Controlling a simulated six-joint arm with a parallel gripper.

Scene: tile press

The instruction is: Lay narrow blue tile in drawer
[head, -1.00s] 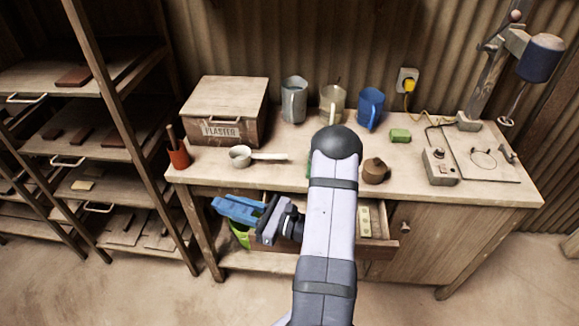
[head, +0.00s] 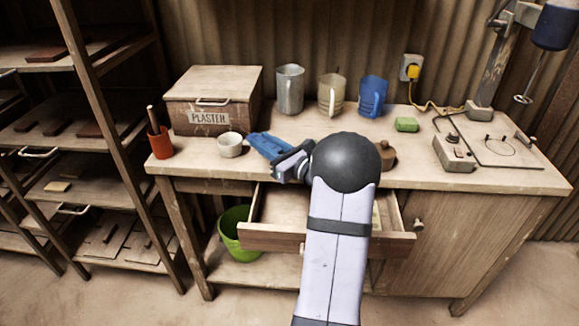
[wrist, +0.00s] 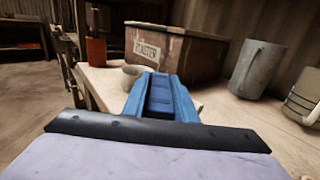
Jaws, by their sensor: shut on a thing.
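My gripper (head: 270,145) is shut on the narrow blue tile (wrist: 160,98). In the wrist view the tile is a darker blue strip between lighter blue sides, which look like my fingers. In the head view the blue of jaws and tile runs together, so their border is unclear. They are at bench-top height, just right of the small white pan. The wooden drawer (head: 272,240) is pulled open below the bench top, lower than my gripper. Its left floor looks bare; my arm hides its middle.
The plaster box (head: 212,101), orange pot (head: 160,143) and white pan (head: 230,145) stand left on the bench. Several jugs (head: 290,90) stand behind. A brown object (head: 387,155) and green block (head: 406,124) are to the right. A green bucket (head: 232,235) is under the bench.

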